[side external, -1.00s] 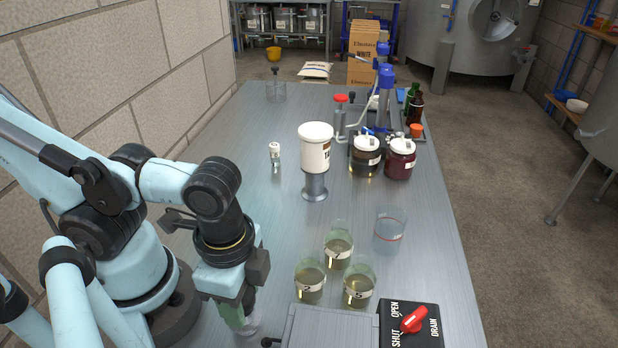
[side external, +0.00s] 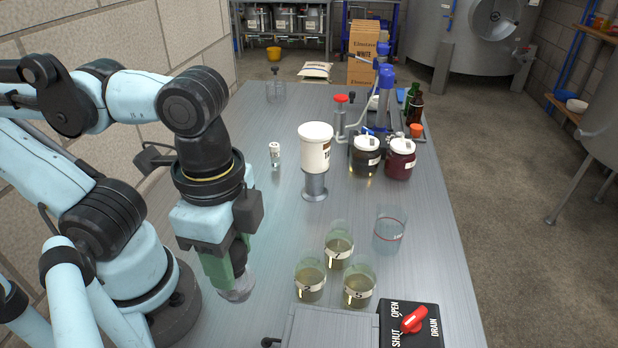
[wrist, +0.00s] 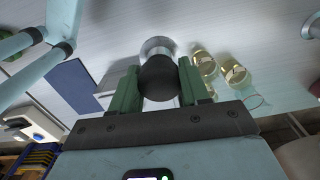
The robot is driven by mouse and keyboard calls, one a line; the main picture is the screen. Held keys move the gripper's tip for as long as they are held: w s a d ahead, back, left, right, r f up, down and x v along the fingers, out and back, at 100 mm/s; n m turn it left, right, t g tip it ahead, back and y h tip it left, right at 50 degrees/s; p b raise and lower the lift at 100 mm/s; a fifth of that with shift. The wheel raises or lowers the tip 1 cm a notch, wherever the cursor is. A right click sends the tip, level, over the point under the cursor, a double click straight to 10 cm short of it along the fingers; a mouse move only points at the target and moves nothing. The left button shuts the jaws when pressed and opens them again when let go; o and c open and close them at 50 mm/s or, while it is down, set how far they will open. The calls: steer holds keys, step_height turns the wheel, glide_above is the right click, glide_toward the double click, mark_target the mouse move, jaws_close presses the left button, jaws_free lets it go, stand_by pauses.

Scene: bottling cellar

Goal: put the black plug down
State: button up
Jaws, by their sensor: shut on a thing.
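My gripper (side external: 232,275) hangs over the near left part of the steel table (side external: 255,215), its green fingers pointing down. In the wrist view its two fingers are closed on the sides of a round black plug (wrist: 158,80). A pale, clear round piece (wrist: 156,46) shows just beyond the plug. In the side view this clear piece (side external: 238,291) shows below the fingertips, while the plug is mostly hidden by the fingers. I cannot tell whether the clear piece is joined to the plug or touches the table.
Several glasses stand right of my gripper: labelled beakers (side external: 310,284) and a clear red-lined one (side external: 389,236). A drain switch box (side external: 411,325) is at the near right. A white-topped container (side external: 315,150), a small vial (side external: 275,155) and two jars (side external: 400,160) stand farther back. The table's left middle is clear.

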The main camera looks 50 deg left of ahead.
steer(key=shift+w+r, duration=0.2)
steer(key=shift+r, duration=0.15)
steer(key=w+a+r+n, duration=0.1)
steer(key=w+a+n, duration=1.1)
steer(key=n, duration=0.4)
steer(key=shift+w+a, duration=0.35)
steer(key=shift+w, duration=0.55)
steer(key=a+f, duration=0.2)
steer(key=a, duration=0.2)
steer(key=a+f, duration=0.2)
steer(key=a, duration=0.1)
steer(key=w+a+f, duration=0.1)
steer(key=a+f, duration=0.1)
steer(key=a, duration=0.2)
steer(key=shift+a+f, duration=0.3)
steer(key=shift+f, duration=0.05)
steer(key=shift+w+f, duration=0.1)
steer(key=shift+f, duration=1.95)
steer(key=shift+f, duration=0.15)
steer(key=o, duration=1.1)
